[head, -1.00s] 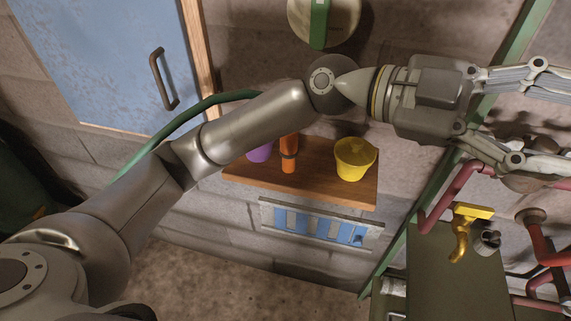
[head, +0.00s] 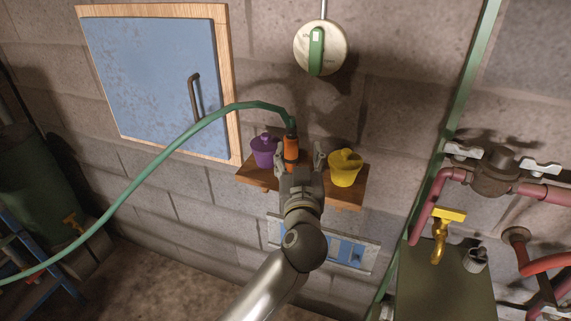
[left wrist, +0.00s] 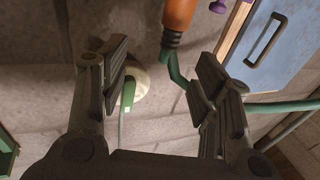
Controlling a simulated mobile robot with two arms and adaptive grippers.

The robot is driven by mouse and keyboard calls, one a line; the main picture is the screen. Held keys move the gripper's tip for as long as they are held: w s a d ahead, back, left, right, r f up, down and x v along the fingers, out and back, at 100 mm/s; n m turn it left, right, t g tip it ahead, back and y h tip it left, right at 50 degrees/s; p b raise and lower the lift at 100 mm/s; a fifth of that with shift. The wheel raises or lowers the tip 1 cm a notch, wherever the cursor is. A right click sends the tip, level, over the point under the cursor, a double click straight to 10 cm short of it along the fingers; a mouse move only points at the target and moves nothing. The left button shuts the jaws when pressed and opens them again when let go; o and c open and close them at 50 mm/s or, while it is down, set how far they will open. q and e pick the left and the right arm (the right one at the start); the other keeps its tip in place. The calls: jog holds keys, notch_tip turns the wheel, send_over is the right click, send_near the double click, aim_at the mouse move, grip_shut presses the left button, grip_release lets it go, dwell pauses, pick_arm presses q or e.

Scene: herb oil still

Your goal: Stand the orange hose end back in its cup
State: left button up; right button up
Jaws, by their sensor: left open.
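The orange hose end (head: 290,150) is upright above the wooden shelf (head: 252,178), between a purple cup (head: 264,151) and a yellow cup (head: 345,168). The green hose (head: 190,132) runs from its dark collar down to the left. My left gripper (head: 300,163) is open in front of the hose end, with a finger to each side in the head view. It hides the lower part, so I cannot tell what the hose end rests in. In the left wrist view the hose end (left wrist: 178,14) shows at the top, beyond the open fingers (left wrist: 155,80). My right gripper is out of view.
A round dial with a green handle (head: 317,48) is on the wall above. A blue cabinet door (head: 150,80) is at left. Pipes and a yellow tap (head: 440,240) are at right. A vent (head: 345,248) is below the shelf.

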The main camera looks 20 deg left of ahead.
aim_at(291, 143)
pick_arm(q)
jog(key=shift+g, duration=0.4)
jog(key=w+a, duration=0.1)
jog(key=w+a+f, duration=0.1)
jog(key=w, duration=0.2)
jog(key=shift+w+a+f+p, duration=0.2)
jog(key=shift+a+f+p, duration=0.1)
jog(key=shift+a+f, duration=0.1)
jog(key=shift+w+a, duration=0.15)
jog(key=shift+w, duration=0.25)
jog(key=shift+f+p+x, duration=0.2)
jog(key=shift+p+x, duration=0.25)
jog(key=shift+x, duration=2.1)
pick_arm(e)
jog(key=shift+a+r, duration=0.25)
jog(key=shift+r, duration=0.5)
pick_arm(q)
jog(key=shift+s, duration=0.1)
jog(key=shift+r, duration=0.1)
jog(key=c, duration=1.3)
grip_shut()
